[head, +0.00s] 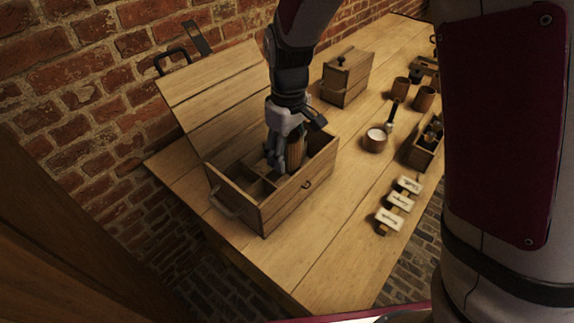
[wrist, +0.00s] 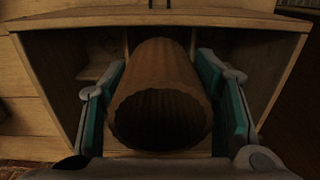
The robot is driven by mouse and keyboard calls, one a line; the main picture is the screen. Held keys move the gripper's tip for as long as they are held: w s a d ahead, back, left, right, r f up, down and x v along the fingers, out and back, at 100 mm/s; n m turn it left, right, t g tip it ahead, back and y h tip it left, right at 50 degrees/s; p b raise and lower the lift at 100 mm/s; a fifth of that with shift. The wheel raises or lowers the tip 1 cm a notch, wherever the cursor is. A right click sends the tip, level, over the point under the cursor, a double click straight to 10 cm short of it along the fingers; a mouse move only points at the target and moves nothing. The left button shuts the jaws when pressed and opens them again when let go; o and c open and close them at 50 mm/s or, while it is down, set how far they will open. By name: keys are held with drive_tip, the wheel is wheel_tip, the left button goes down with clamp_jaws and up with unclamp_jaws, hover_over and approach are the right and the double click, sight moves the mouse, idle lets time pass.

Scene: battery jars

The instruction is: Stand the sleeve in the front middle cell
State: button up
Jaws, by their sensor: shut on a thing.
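A brown ribbed sleeve (wrist: 165,75) is between the two teal-padded fingers of my gripper (wrist: 165,105) in the wrist view, with its dark round opening facing the camera. My gripper (head: 287,160) is shut on it and points down into the open wooden box (head: 284,207) in the head view. The sleeve shows there only as a brown patch (head: 295,148) behind the fingers. Dividers (head: 262,189) split the box into cells. My gripper and the sleeve cover the middle of the box, so I cannot tell whether the sleeve's lower end touches the floor.
The box's lid (head: 215,85) stands open at the back against the brick wall. A handle (head: 226,203) sticks out on its left end. Right of it are labelled cards (head: 400,201), a small white-filled bowl (head: 375,139), a lidded wooden box (head: 346,78) and cups (head: 424,98).

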sight(288, 166)
drive_tip(key=shift+f, duration=2.55)
drive_tip(key=shift+f, duration=0.15)
drive_tip(key=shift+f+b, duration=0.35)
drive_tip(key=shift+b, duration=0.05)
drive_tip(key=shift+f, duration=0.1)
drive_tip(key=o, duration=0.7)
drive_tip(key=shift+f, duration=0.1)
drive_tip(key=shift+o, duration=0.2)
